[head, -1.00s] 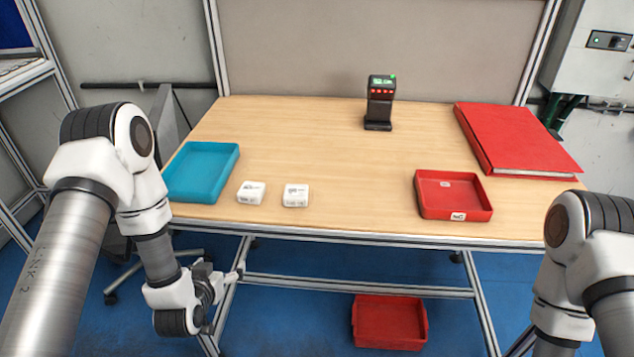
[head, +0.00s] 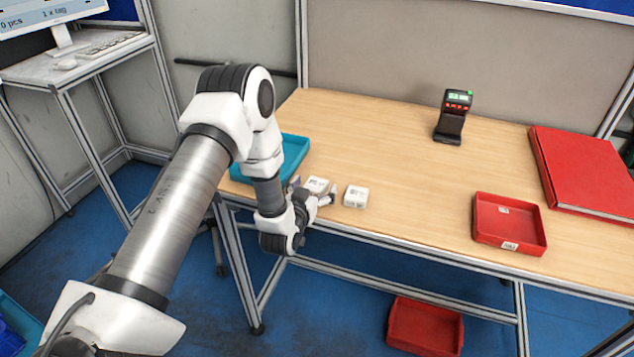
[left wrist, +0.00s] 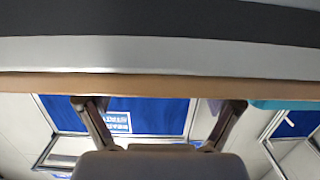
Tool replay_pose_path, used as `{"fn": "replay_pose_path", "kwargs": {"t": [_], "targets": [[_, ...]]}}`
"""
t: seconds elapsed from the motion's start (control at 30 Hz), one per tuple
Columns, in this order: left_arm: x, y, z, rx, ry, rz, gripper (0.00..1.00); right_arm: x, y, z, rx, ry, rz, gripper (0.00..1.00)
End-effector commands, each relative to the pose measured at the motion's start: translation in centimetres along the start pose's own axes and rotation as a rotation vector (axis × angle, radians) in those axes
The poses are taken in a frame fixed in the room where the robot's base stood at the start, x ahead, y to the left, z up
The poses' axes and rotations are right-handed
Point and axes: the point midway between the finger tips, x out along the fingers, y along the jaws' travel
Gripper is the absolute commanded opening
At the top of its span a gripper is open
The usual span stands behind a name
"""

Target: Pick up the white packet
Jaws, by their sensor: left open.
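My right gripper is out of view.
A teal tray (head: 293,155) stands just behind my left wrist, partly hidden; its edge shows in the left wrist view (left wrist: 285,104). The table's middle is clear.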

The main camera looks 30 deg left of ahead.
Motion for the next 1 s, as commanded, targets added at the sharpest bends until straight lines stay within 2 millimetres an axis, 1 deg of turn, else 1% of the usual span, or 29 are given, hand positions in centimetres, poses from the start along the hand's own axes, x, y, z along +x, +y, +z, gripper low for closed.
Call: {"fn": "replay_pose_path", "kwargs": {"t": [0.03, 0.1, 0.3, 0.37, 0.4, 0.47, 0.5, 0.53, 0.87, 1.0], "targets": [[0.65, 0.01, -0.03, 0.001, -0.001, 0.0, 0.91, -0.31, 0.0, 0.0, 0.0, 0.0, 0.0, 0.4], [1.22, 0.03, 0.06, 0.0, -0.002, 0.001, 0.91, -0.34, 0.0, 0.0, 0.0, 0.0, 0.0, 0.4], [1.33, 0.02, 0.2, -0.001, -0.003, 0.001, 0.91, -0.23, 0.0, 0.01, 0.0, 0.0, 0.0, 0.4], [1.32, 0.02, 0.2, -0.001, -0.003, 0.001, 0.7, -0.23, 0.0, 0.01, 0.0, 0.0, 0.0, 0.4], [1.31, 0.02, 0.2, -0.001, -0.003, 0.001, 0.56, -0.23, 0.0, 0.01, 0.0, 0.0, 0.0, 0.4], [1.31, 0.02, 0.2, -0.001, -0.003, 0.001, 0.34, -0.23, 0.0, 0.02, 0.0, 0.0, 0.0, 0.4], [1.3, 0.02, 0.2, -0.001, -0.003, 0.001, 0.2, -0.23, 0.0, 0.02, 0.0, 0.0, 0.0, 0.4], [1.3, 0.02, 0.2, -0.001, -0.003, 0.001, 0.17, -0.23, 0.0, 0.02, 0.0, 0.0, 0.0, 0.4], [1.28, 0.01, 0.16, -0.001, -0.003, 0.0, 0.17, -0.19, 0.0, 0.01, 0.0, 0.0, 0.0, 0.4], [1.22, -0.02, -0.48, -0.001, -0.002, -0.001, 0.17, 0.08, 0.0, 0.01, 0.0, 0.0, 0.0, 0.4]]}}
